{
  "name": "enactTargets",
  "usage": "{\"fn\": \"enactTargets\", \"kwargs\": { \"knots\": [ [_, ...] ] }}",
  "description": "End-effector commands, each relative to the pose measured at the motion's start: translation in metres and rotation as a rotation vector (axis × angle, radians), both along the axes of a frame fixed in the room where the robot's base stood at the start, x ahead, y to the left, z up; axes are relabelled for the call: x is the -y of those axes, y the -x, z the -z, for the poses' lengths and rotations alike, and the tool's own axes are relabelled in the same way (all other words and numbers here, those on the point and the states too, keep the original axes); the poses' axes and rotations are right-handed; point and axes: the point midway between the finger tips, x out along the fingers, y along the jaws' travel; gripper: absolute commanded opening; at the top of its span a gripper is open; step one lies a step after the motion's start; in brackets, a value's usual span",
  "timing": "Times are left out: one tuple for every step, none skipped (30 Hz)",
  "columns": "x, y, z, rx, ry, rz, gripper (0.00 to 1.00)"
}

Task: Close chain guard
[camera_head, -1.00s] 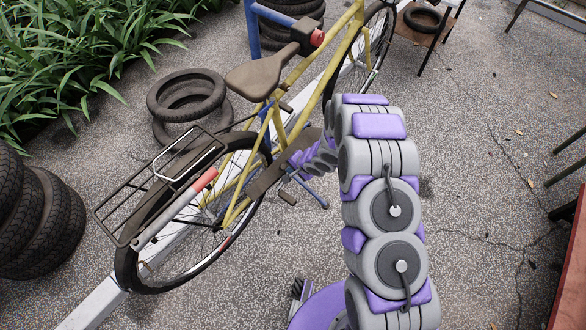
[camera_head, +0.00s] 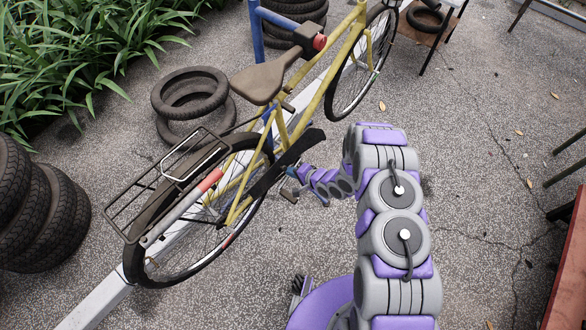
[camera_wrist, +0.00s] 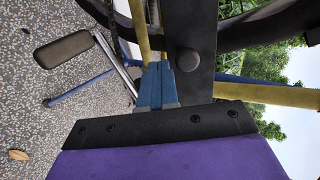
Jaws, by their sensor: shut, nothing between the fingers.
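The chain guard (camera_head: 285,164) is a long dark plate on the near side of the yellow bicycle (camera_head: 291,105), between the rear wheel and the crank. It is tilted, its front end higher than its rear. In the wrist view the dark guard plate (camera_wrist: 203,35) with a round knob fills the upper middle. My gripper (camera_wrist: 165,70) is shut and empty, its blue fingers pressed together right beside the guard's edge. I cannot tell whether they touch it. In the head view my arm reaches low to the guard's front half, and the fingertips are not clear.
A pedal (camera_wrist: 62,50) and its crank arm are close to the fingers in the wrist view. The rear wheel (camera_head: 160,270) and rack (camera_head: 165,185) are at left. Tire stacks (camera_head: 40,215) stand farther left. Open pavement (camera_head: 480,200) lies to the right.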

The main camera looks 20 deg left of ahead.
Motion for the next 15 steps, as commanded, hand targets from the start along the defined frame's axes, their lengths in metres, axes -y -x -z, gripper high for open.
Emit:
{"fn": "enactTargets", "kwargs": {
  "knots": [
    [0.0, -0.001, 0.005, 0.016, -0.039, 0.003, 0.0],
    [0.0, -0.002, 0.007, 0.025, -0.062, 0.004, 0.0],
    [-0.002, -0.001, 0.009, 0.037, -0.094, 0.004, 0.0],
    [-0.005, -0.002, 0.009, 0.037, -0.089, 0.0, 0.0],
    [-0.006, -0.003, 0.01, 0.036, -0.086, 0.0, 0.0],
    [-0.007, -0.004, 0.012, 0.036, -0.084, 0.0, 0.0],
    [-0.009, -0.004, 0.014, 0.036, -0.083, -0.001, 0.0],
    [-0.01, -0.004, 0.015, 0.035, -0.083, -0.002, 0.0],
    [-0.012, -0.005, 0.017, 0.036, -0.083, -0.001, 0.0],
    [-0.013, -0.006, 0.018, 0.037, -0.081, 0.001, 0.0],
    [-0.014, -0.007, 0.019, 0.037, -0.081, 0.001, 0.0],
    [-0.016, -0.008, 0.021, 0.037, -0.082, -0.001, 0.0],
    [-0.018, -0.009, 0.022, 0.037, -0.082, -0.001, 0.0],
    [-0.019, -0.009, 0.023, 0.038, -0.082, -0.001, 0.0],
    [-0.02, -0.01, 0.024, 0.038, -0.082, 0.0, 0.0]
  ]
}}
